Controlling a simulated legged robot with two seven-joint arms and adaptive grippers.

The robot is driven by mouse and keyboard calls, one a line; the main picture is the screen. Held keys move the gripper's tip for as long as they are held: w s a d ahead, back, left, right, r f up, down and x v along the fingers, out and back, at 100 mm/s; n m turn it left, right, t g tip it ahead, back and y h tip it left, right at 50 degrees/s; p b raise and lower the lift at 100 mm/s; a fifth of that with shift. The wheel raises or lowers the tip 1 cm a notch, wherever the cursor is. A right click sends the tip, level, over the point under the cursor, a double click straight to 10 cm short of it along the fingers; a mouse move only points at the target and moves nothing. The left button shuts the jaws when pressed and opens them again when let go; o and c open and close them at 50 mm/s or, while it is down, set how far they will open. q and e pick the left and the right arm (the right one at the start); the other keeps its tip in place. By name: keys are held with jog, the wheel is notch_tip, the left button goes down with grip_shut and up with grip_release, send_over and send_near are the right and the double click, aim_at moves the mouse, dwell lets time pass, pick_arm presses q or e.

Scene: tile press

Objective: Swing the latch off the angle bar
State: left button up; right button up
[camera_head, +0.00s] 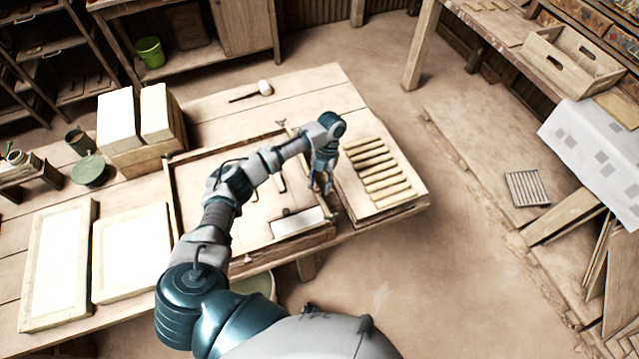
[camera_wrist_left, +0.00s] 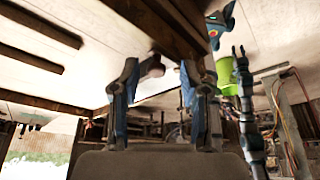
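A wooden press frame (camera_head: 180,205) lies on the table, with a pale plate (camera_head: 297,221) in its near right corner. I cannot pick out the latch or the angle bar with certainty; my left arm covers part of the frame. My left gripper (camera_head: 322,186) points down at the frame's right side, close to its right rail. In the left wrist view its fingers (camera_wrist_left: 158,105) stand apart, with a wooden beam (camera_wrist_left: 160,25) and a small rounded brown end (camera_wrist_left: 155,68) beyond the gap. I see no firm grasp. A blurred arm in the left wrist view (camera_wrist_left: 245,110) seems to be my right one.
A slatted rack (camera_head: 380,172) stands right of the frame. White panels (camera_head: 130,252) lie at left and white blocks (camera_head: 117,118) stand behind. A mallet (camera_head: 262,87) lies at the back.

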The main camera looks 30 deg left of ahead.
pick_arm(q)
jog(key=shift+r, duration=0.1)
jog(key=v, duration=1.1)
jog(key=shift+w+r, duration=0.25)
jog(key=shift+r, duration=0.05)
